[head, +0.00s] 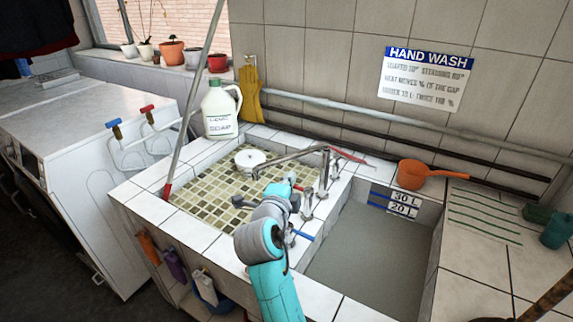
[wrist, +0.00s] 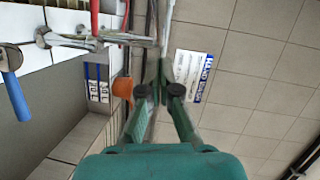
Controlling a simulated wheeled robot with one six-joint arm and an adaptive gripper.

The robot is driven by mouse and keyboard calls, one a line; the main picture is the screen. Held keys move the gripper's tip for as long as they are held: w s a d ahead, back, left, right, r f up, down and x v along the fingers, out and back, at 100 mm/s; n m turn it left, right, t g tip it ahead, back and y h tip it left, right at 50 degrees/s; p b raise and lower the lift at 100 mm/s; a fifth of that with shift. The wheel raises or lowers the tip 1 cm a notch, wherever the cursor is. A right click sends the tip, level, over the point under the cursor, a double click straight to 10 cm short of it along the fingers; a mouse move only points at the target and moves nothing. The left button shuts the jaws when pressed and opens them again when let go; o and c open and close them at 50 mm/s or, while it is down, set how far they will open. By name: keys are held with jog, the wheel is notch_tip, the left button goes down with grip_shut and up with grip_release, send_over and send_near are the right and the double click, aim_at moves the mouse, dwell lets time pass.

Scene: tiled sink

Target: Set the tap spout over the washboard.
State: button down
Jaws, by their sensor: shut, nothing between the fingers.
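The metal tap stands on the divider between the two basins. Its spout (head: 290,156) reaches left over the mosaic-tiled basin (head: 205,190). A white slab with green parallel lines (head: 485,216), which looks like the washboard, lies right of the grey basin, away from the spout. My gripper (wrist: 161,72) is shut and empty, close to the spout's pivot end; I cannot tell if it touches. In the head view my gripper (head: 291,182) is low beside the tap, its fingertips hard to make out.
A red tap handle (head: 348,157) and a blue one (head: 302,235) stick out near my arm. An orange ladle (head: 425,174) lies on the back ledge of the grey basin (head: 370,250). A soap jug (head: 221,108) and a slanted pole (head: 190,100) stand at left.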

aim_at(284, 159)
jog(key=x, duration=0.2)
jog(key=a+x, duration=0.1)
jog(key=x, duration=0.2)
jog(key=a+x, duration=0.1)
jog(key=x, duration=0.2)
jog(key=shift+w+f, duration=0.1)
jog(key=shift+w, duration=0.05)
jog(key=shift+w+a+f, duration=0.15)
jog(key=shift+w+a, duration=0.15)
jog(key=shift+w, duration=0.3)
jog(key=shift+w+a, duration=0.6)
jog(key=w+a, duration=0.3)
jog(key=w, duration=0.4)
jog(key=shift+w+a, duration=0.2)
jog(key=shift+a, duration=0.15)
jog(key=shift+s, duration=0.1)
